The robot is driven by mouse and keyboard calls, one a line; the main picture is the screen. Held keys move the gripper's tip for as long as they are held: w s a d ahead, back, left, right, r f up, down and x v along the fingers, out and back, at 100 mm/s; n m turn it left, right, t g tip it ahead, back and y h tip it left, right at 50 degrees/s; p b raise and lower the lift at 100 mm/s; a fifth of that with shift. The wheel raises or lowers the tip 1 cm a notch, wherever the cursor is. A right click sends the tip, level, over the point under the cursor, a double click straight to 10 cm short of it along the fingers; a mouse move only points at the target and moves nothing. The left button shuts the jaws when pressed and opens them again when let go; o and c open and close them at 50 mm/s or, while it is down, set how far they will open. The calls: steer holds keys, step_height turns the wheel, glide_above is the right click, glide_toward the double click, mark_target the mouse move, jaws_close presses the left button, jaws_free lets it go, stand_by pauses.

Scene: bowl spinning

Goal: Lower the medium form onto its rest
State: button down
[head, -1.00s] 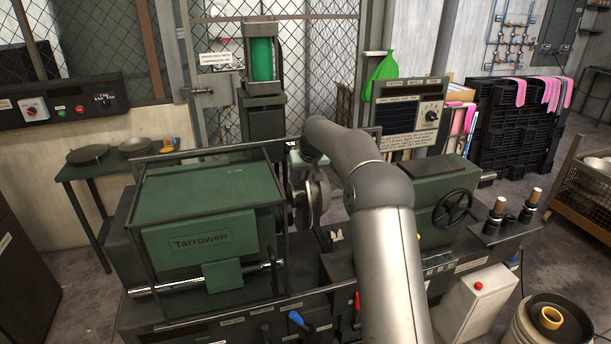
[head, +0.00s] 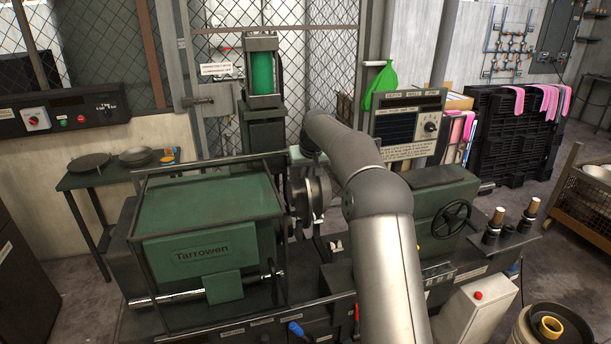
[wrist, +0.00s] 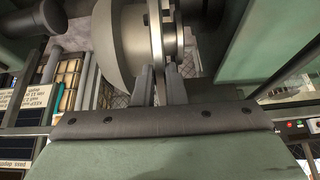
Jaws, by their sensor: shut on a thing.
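The medium form (wrist: 120,45) is a smooth grey metal dome with a stepped hub and a thin flange disc (wrist: 156,40) behind it. In the wrist view my gripper (wrist: 160,78) has its two dark fingers on either side of that flange, shut on it. In the head view the form (head: 317,190) shows edge-on as grey discs, right of the green headstock guard (head: 208,215). My arm hides most of the gripper there. I cannot pick out the form's rest, or tell whether the form touches the spindle.
The green tailstock with a black handwheel (head: 451,216) is to the right. A side table (head: 75,182) with round grey pieces stands at the left. Wood-topped posts (head: 496,218) stand at the machine's right end. A control panel (head: 408,122) is behind my arm.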

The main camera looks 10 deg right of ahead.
steer(key=shift+r, duration=2.65)
